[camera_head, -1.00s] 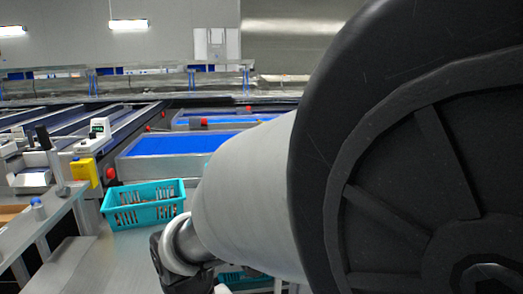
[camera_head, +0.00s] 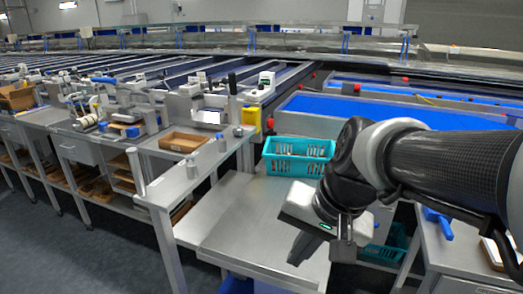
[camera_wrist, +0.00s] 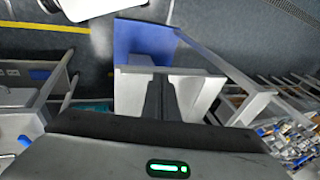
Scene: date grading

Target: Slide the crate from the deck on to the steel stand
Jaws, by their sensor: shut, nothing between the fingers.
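A teal slatted crate (camera_head: 284,168) sits upright at the far end of a bare grey metal surface (camera_head: 245,228) in the head view, with pale and dark items showing in it. I cannot tell where deck and steel stand meet. My gripper (camera_head: 300,250) hangs over the near part of this surface, in front of the crate and apart from it. Its dark fingers are together and empty, and they also show in the wrist view (camera_wrist: 160,97), pointing over a pale metal surface. A sliver of teal shows left of the gripper in the wrist view.
A narrow steel bench (camera_head: 180,185) with a knob-topped post runs along the left of the surface. A blue-topped conveyor (camera_head: 340,107) lies behind the crate. Another teal crate (camera_head: 385,254) is low at the right, and a table with a blue tool (camera_head: 438,222) stands right of it.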

